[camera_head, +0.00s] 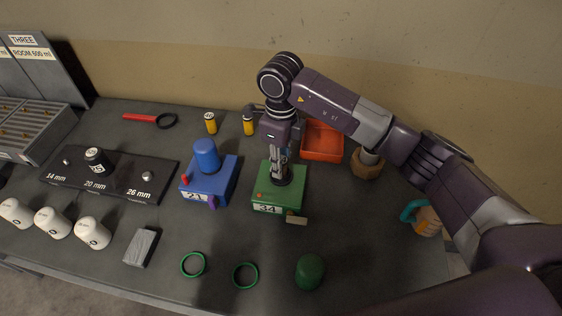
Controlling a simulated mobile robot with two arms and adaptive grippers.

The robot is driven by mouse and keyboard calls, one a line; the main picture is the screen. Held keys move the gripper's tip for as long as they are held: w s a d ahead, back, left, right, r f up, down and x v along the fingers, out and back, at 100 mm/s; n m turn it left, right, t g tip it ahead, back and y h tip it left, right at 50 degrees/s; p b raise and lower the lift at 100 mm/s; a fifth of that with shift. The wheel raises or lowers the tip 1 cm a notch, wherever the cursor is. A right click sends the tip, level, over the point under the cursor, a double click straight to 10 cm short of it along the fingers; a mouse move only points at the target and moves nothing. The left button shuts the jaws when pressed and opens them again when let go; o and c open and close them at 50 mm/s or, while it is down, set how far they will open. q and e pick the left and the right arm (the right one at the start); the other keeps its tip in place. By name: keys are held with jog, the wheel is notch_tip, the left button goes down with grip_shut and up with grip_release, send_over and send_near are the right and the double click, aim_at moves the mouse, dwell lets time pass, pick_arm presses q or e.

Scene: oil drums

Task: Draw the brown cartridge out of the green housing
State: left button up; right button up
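The green housing (262,201), labelled 34, stands on the grey bench in the middle of the view. It has a small red button and a tan lever (297,219) at its front right corner. My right gripper (281,176) points straight down over the dark round opening in its top, with the fingertips at or just inside it. I cannot tell whether the fingers are open or shut. The brown cartridge cannot be made out; the gripper covers the opening. A green domed cap (310,272) lies on the bench in front. My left gripper is not in view.
A blue housing (207,184) labelled 21, with its blue cap on, stands close left. Two green rings (245,276) lie in front. An orange tray (322,142) and a brown faceted object (367,164) are behind right. A mug (427,220) stands right.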

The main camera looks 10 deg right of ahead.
grip_shut()
jog(key=shift+r, duration=0.1)
jog(key=shift+r, duration=0.45)
jog(key=shift+r, duration=0.6)
jog(key=shift+r+p, duration=0.1)
jog(key=shift+p, duration=0.2)
jog(key=shift+r+p, duration=0.75)
jog(key=shift+r, duration=1.1)
